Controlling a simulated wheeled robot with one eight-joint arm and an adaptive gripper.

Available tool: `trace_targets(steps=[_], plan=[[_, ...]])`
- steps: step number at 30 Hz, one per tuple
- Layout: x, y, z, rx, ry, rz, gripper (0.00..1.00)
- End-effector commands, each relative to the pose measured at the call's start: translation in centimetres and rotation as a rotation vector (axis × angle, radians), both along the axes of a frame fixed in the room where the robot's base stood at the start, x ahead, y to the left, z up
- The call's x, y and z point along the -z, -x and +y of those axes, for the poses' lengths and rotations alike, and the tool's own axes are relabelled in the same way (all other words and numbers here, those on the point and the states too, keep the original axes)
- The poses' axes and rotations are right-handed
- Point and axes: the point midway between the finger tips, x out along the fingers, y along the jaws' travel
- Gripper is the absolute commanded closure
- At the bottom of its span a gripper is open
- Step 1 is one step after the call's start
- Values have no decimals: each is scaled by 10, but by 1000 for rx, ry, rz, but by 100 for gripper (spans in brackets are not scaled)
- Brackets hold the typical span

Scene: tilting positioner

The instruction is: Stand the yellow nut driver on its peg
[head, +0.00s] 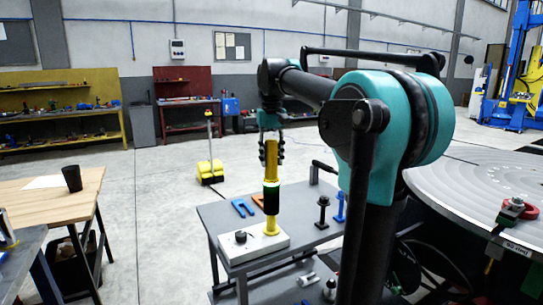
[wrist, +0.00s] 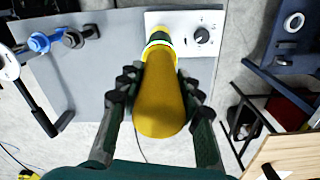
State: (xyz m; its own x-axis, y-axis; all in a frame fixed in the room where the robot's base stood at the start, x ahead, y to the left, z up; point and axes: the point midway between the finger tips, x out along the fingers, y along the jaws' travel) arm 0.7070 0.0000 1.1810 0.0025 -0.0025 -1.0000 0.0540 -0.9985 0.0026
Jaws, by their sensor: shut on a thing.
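The yellow nut driver (head: 271,158) stands about upright in the head view, its handle between the fingers of my gripper (head: 272,148). My gripper is shut on it. A yellow piece (head: 271,223) lies below these, on a white box (head: 256,246) with a black knob. In the wrist view the handle (wrist: 158,100) fills the space between my fingers (wrist: 158,82) and hides most of what lies under it. The white box (wrist: 205,18) shows beyond it. I cannot tell whether the driver is seated on a peg.
The grey table (head: 218,214) also carries a blue fork-shaped piece (head: 240,208), an orange one, and black (head: 322,212) and blue (head: 340,208) upright pieces to the right. A large round metal plate (head: 480,190) stands at right. A wooden table (head: 40,200) is at left.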

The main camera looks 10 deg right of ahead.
Motion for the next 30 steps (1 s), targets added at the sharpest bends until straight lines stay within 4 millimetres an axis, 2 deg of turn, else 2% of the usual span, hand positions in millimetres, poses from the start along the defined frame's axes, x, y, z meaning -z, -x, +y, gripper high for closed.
trace_targets(steps=[30], plan=[[33, 0, 0, 0, 0, 0, 100]])
